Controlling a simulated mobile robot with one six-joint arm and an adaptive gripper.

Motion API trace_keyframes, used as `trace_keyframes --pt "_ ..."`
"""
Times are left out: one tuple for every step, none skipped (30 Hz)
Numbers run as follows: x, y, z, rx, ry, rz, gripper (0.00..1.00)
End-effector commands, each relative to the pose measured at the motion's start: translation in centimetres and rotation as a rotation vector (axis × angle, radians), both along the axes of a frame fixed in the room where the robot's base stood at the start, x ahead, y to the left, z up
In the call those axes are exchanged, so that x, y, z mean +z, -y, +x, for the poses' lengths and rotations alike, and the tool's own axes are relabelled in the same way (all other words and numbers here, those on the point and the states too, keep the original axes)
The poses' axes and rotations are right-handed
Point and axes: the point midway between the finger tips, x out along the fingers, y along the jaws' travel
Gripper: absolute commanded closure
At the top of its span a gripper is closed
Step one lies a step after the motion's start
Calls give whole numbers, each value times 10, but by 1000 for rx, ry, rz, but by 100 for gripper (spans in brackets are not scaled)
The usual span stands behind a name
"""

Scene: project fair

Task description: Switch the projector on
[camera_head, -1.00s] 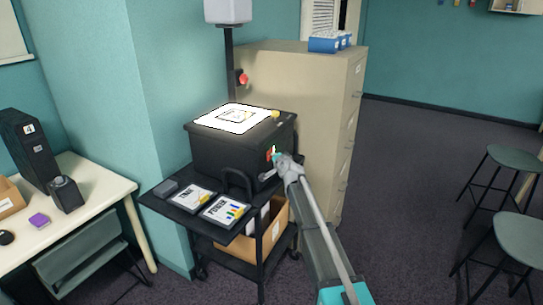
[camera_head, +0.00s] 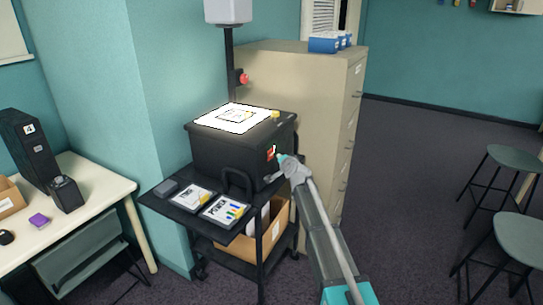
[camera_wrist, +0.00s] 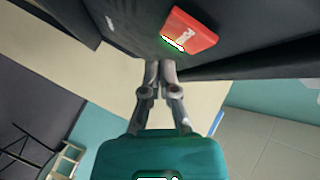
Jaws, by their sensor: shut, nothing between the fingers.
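The projector (camera_head: 215,155) is a black overhead projector on a cart, with a bright white, lit-looking top plate (camera_head: 222,119) and its head (camera_head: 228,10) on a post above. A red power switch (camera_head: 270,154) is on its side; the wrist view shows this red rocker (camera_wrist: 192,30) with a glowing strip at one edge. My gripper (camera_head: 281,158) is beside the switch in the head view. In the wrist view my gripper (camera_wrist: 160,66) is shut and empty, its fingertips just below the switch and seemingly apart from it.
The cart (camera_head: 222,234) carries two printed cards and has a cardboard box below. A beige filing cabinet (camera_head: 300,75) stands close behind the projector. A white table (camera_head: 100,188) is at left, stools (camera_head: 515,158) at right. Open floor lies between cabinet and stools.

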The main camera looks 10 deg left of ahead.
Motion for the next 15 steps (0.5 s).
trace_keyframes --pt "0 4 -2 0 -1 2 100" --pt "0 6 -3 0 -1 2 100" --pt "0 8 -4 0 0 1 100" --pt "0 10 -5 0 0 0 100" --pt "0 12 -6 0 0 1 100" --pt "0 15 -7 0 -1 2 100" --pt "0 17 -7 -1 0 2 100" --pt "0 19 -8 -1 0 1 100" --pt "0 22 -9 -1 1 0 100" --pt "0 24 -9 -1 0 1 100" --pt "0 26 -10 -1 0 2 100" --pt "0 29 -11 -1 0 1 100" --pt "0 31 -12 -1 0 1 100" --pt "0 33 -13 -1 1 0 100" --pt "0 35 -14 -1 0 1 100"
